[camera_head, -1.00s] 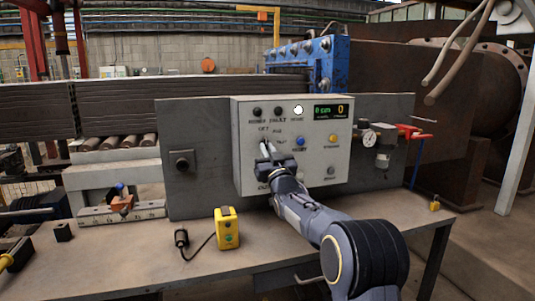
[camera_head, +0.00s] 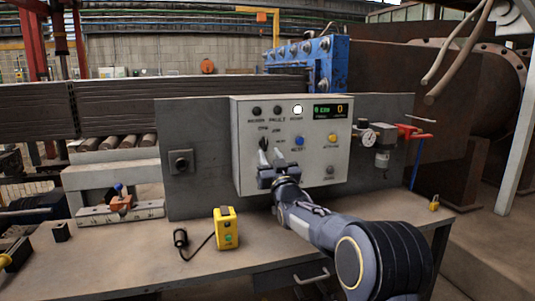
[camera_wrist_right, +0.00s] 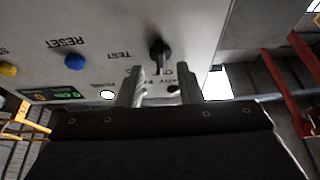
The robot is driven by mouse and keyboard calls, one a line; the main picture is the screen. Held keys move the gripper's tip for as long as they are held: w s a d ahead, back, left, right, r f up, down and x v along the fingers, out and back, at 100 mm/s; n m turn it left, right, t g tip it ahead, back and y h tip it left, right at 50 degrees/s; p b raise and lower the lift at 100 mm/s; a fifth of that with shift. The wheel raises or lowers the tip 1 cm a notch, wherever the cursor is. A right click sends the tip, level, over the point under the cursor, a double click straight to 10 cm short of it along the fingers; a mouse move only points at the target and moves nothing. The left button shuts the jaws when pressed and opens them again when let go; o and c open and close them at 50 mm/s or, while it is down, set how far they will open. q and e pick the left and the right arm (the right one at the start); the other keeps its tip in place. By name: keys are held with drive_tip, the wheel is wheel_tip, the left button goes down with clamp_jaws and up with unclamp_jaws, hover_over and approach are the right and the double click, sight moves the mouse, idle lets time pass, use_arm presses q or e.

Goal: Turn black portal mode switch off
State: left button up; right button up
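The black mode switch (camera_head: 263,143) is on the left part of the grey control box (camera_head: 310,170), below the indicator lamps. In the right wrist view, where the panel appears upside down, the switch (camera_wrist_right: 160,49) has a round base and a narrow handle pointing down the picture. My right gripper (camera_head: 270,158) is close in front of the panel, just below the switch in the head view. In the wrist view its two fingers (camera_wrist_right: 160,85) are apart, with the handle in line with the gap. Contact cannot be told. My left gripper is out of view.
A blue button (camera_head: 299,141), a yellow button (camera_head: 333,138) and a lit white lamp (camera_head: 298,110) are on the same panel. A yellow device (camera_head: 226,228) with a cable stands on the table (camera_head: 130,265). A gauge and red valve are at right.

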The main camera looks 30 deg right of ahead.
drive_tip(key=shift+v, duration=2.35)
drive_tip(key=shift+f, duration=0.1)
drive_tip(key=s+a+f+g+y, duration=0.3)
drive_tip(key=s+a+f+g, duration=0.35)
drive_tip(key=s, duration=0.65)
drive_tip(key=s+a+f+g+y, duration=0.35)
drive_tip(key=s+a+f, duration=0.35)
drive_tip(key=s+f, duration=0.4)
drive_tip(key=s+a+f+g+y, duration=0.2)
drive_tip(key=s+a+f+g, duration=0.45)
drive_tip(key=s, duration=0.75)
wheel_tip(320, 180, up, 17)
drive_tip(key=s+p, duration=0.1)
drive_tip(key=p, duration=1.6)
drive_tip(key=shift+a+n, duration=0.35)
drive_tip(key=shift+n, duration=0.05)
drive_tip(key=shift+f, duration=0.15)
